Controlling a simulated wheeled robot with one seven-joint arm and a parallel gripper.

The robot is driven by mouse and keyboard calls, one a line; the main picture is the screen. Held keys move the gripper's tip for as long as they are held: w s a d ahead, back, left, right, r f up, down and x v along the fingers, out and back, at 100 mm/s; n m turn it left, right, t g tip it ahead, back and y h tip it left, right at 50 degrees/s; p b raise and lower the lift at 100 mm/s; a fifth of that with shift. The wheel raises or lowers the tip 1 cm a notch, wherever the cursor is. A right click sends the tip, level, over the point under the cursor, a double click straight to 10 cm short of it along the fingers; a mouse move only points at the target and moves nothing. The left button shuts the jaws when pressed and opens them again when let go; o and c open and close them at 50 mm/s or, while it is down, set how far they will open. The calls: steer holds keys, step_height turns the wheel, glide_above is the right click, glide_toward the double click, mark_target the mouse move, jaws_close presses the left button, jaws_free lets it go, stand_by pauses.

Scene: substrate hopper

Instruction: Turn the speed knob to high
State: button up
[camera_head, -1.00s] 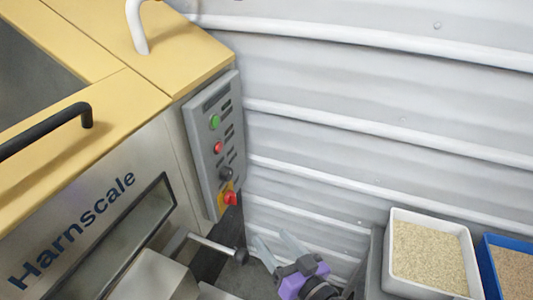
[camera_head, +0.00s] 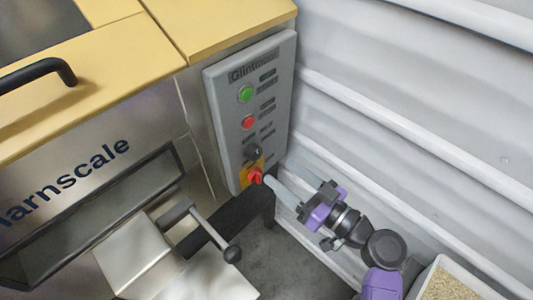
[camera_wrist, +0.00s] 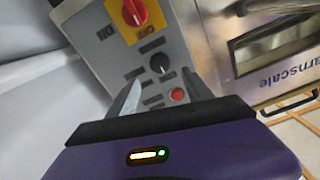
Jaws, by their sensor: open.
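The grey control panel (camera_head: 222,112) stands on the side of the yellow-topped machine. Its black knob (camera_head: 252,152) sits below the red button and above a red rotary switch (camera_head: 255,176) on a yellow plate. The black knob also shows in the wrist view (camera_wrist: 160,63), with a pale pointer mark; the labels around it are too blurred to read. My gripper (camera_head: 278,172) is open and empty, to the right of the panel's lower part. In the wrist view, the two fingers (camera_wrist: 163,82) point towards the panel, and the knob appears between and beyond their tips. No clear contact shows.
A green button (camera_head: 245,93) and a red button (camera_head: 248,121) are higher on the panel. A corrugated wall (camera_head: 420,130) stands close on the right. A tray of grains (camera_head: 430,262) is at lower right.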

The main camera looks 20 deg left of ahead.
mark_target(258, 155)
steer(key=p+x, duration=0.1)
steer(key=x, duration=0.6)
steer(key=shift+w+a, duration=0.1)
steer(key=shift+a, duration=0.25)
jaws_close()
